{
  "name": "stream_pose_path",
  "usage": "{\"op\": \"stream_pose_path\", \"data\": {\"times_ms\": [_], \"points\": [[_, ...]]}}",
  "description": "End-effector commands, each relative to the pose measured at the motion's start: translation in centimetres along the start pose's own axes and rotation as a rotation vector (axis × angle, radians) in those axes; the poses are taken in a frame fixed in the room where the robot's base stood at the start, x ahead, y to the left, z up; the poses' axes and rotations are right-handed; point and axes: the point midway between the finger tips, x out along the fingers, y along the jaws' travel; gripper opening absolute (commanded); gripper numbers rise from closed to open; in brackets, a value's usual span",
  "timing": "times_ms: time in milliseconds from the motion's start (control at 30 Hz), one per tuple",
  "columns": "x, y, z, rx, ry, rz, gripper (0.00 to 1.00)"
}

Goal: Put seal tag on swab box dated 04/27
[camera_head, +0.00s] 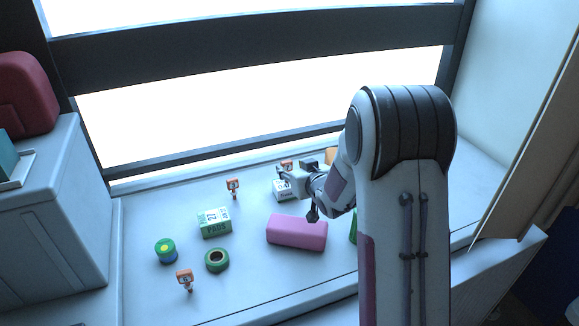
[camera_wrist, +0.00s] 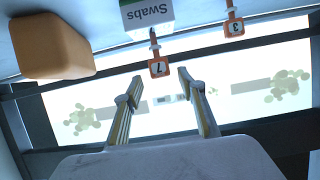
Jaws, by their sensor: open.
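A white and green box marked "Swabs" (camera_wrist: 147,17) is at the top of the wrist view, partly cut off. No date is readable on it. An orange-framed seal tag with a 7 (camera_wrist: 158,67) shows just below it in the picture. Another tag, with a 3 (camera_wrist: 235,28), is to its right. My gripper (camera_wrist: 160,74) is open and empty, with tag 7 in view between the fingertips; I cannot tell the gap in depth. In the head view a white box (camera_head: 284,190) sits by my gripper, and tags stand at the back (camera_head: 234,187) and front left (camera_head: 185,279).
A green and white pads box (camera_head: 214,223), a pink block (camera_head: 297,232), a green ring (camera_head: 217,260) and a green-blue round item (camera_head: 166,250) lie on the light counter (camera_head: 150,295). An orange-brown block (camera_wrist: 52,45) is left in the wrist view. A window bounds the back.

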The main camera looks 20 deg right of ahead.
Motion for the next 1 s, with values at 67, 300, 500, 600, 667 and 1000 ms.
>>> {"op": "stream_pose_path", "data": {"times_ms": [67, 300, 500, 600, 667, 1000], "points": [[-1.1, 0.0, -0.1, 0.000, 0.001, 0.001, 0.40], [-3.9, 0.1, 0.0, 0.001, 0.000, 0.002, 0.40], [-5.6, 0.0, 0.0, 0.000, 0.001, 0.001, 0.40], [-6.2, 0.1, 0.0, 0.001, 0.000, 0.001, 0.40], [-6.4, 0.1, 0.0, 0.001, 0.001, 0.001, 0.40], [-6.6, 0.0, 0.0, 0.001, 0.000, 0.001, 0.40]]}}
